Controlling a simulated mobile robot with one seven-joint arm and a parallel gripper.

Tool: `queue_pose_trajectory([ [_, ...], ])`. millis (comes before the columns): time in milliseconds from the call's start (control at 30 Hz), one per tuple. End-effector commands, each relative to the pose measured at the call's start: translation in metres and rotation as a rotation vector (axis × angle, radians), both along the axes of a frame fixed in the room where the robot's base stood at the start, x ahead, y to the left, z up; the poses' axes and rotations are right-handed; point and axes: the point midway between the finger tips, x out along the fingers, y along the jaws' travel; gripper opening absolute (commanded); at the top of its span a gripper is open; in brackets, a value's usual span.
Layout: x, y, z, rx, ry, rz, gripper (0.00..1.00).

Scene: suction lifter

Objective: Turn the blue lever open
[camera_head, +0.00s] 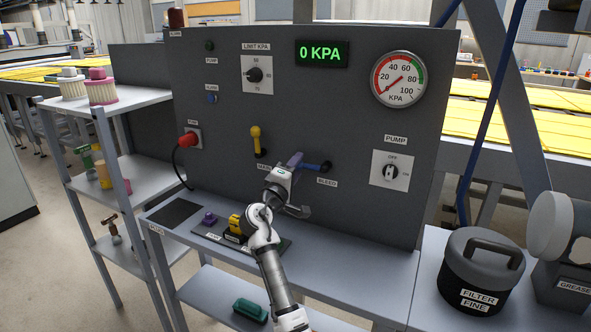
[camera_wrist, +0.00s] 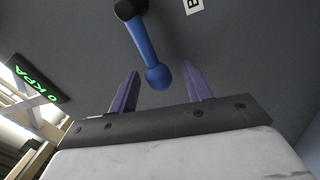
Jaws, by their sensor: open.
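The blue lever (camera_head: 313,167) is on the grey panel above the BLEED label (camera_head: 327,182). It lies about level, its dark pivot at the right and its arm pointing left. My gripper (camera_head: 297,162) is at the lever's left end, partly hiding it. In the wrist view the blue lever (camera_wrist: 143,46) runs from its dark pivot down to a rounded tip. The purple fingers of my gripper (camera_wrist: 160,72) are apart, one on each side of that tip. I cannot tell whether either finger touches it.
A yellow lever (camera_head: 257,140) stands upright to the left on the panel. The PUMP knob (camera_head: 390,171) is to the right, and the display (camera_head: 321,53) reads 0 KPA. Purple and yellow parts (camera_head: 236,223) sit on the shelf below. A black filter canister (camera_head: 481,268) stands at the right.

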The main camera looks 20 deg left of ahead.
Motion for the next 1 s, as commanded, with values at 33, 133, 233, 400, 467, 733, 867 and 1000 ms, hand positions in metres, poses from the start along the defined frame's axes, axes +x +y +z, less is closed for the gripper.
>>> queue_pose_trajectory([
  [33,0.0,0.0,0.0,0.0,0.0,0.0,0.49],
  [133,-0.003,0.0,-0.001,0.001,-0.001,0.0,0.49],
  [233,-0.013,0.001,-0.004,0.003,-0.001,0.002,0.49],
  [400,-0.046,0.002,-0.013,0.002,-0.001,0.003,0.49],
  [467,-0.061,0.003,-0.016,0.003,0.0,0.005,0.49],
  [733,-0.115,0.004,-0.025,0.001,-0.001,0.003,0.49],
  [867,-0.129,0.004,-0.027,0.0,0.0,0.001,0.49],
  [1000,-0.135,0.004,-0.027,0.0,0.0,0.0,0.49],
])
